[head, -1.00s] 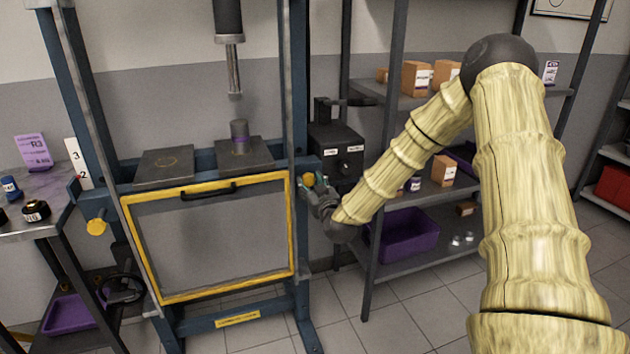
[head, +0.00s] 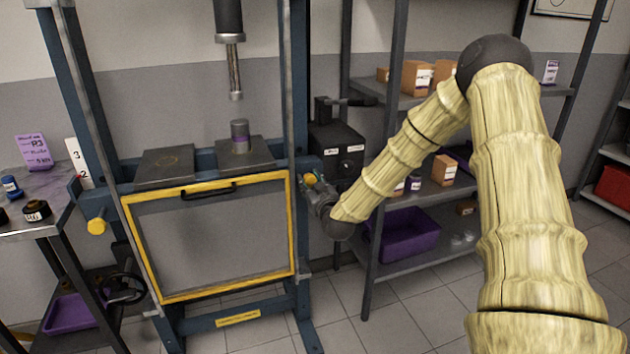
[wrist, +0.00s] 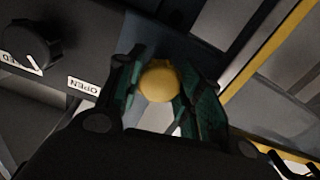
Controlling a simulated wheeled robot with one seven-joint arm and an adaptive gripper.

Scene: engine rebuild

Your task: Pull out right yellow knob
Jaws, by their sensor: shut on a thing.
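The right yellow knob (head: 310,180) is at the right post of the blue press frame. In the wrist view the knob (wrist: 159,81) is round and sits between the two green-padded fingers of my gripper (wrist: 155,90). My gripper (head: 312,190) is shut on it in the head view, where the fingers partly cover it. The left yellow knob (head: 97,226) is on the left post, apart from my arm. Whether the right knob has come out of the post cannot be told.
A yellow-framed guard (head: 208,240) spans the press front. A dark box (head: 338,150) with a black knob (wrist: 30,45) and an "OPEN" label stands right of the post. A shelf holds cartons and a purple bin (head: 405,235). Floor in front is clear.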

